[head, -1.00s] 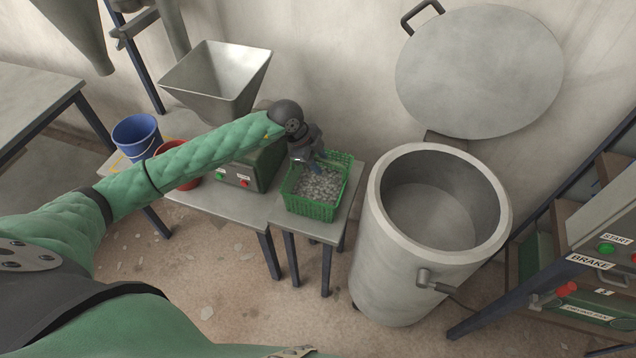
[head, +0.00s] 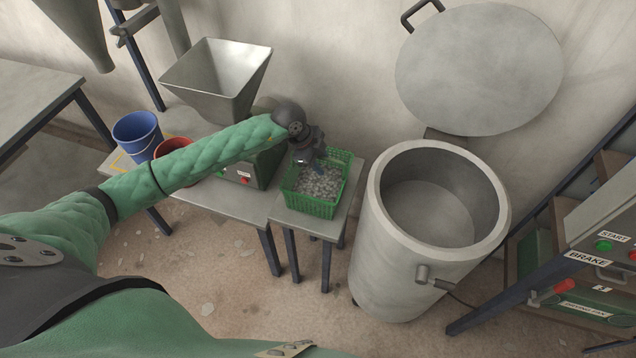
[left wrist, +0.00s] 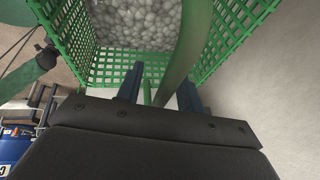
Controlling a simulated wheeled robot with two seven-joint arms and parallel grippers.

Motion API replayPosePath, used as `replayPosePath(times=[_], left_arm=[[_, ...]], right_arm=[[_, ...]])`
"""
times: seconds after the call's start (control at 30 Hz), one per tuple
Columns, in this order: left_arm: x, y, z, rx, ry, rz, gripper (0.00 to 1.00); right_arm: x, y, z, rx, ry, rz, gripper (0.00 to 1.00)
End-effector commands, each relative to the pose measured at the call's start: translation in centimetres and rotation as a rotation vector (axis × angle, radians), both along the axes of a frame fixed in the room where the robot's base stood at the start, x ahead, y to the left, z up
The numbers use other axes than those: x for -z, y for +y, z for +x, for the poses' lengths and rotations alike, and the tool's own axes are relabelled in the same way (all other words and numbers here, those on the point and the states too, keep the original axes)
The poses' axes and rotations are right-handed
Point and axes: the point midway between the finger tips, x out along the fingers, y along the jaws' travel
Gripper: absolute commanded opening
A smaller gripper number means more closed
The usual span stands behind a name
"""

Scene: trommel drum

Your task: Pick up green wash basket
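The green wash basket (head: 312,207) is a mesh basket filled with grey pebble-like pieces. It stands on a small grey table in the head view. My left gripper (head: 317,168) is at the basket's back part, pointing down. In the left wrist view the basket's mesh wall (left wrist: 235,35) and pieces lie beyond the left gripper's blue fingers (left wrist: 160,92). The fingers are apart, with a green bar of the basket, likely its handle, running up from between them. I cannot tell whether they touch it. My right gripper is not in view.
A large grey drum (head: 377,250) stands open right of the basket, its round lid (head: 480,70) raised behind. A metal hopper (head: 215,75) stands at the left, with a blue bucket (head: 137,135) and a red bucket (head: 172,148). A control panel (head: 610,225) is at far right.

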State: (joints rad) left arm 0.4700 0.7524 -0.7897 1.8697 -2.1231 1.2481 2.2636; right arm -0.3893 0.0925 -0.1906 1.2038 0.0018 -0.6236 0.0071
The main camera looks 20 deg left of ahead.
Motion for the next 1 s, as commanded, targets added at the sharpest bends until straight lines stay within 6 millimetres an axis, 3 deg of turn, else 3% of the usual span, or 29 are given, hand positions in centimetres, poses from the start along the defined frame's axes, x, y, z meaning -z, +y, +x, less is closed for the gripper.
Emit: replayPosePath(times=[0.33, 0.5, 0.53, 1.0], left_arm=[[0.08, 0.0, 0.01, 0.0, 0.0, 0.0, 0.35], [0.08, 0.0, 0.01, 0.0, 0.0, 0.0, 0.02], [0.07, -0.01, -0.01, 0.0, 0.0, 0.0, 0.0], [0.09, 0.0, -0.01, 0.0, 0.0, 0.0, 0.0]], right_arm=[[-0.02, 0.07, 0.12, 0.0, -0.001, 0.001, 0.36], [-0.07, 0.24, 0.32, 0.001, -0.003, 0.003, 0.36], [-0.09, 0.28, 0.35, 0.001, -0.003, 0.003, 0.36], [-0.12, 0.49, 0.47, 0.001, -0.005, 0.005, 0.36]])
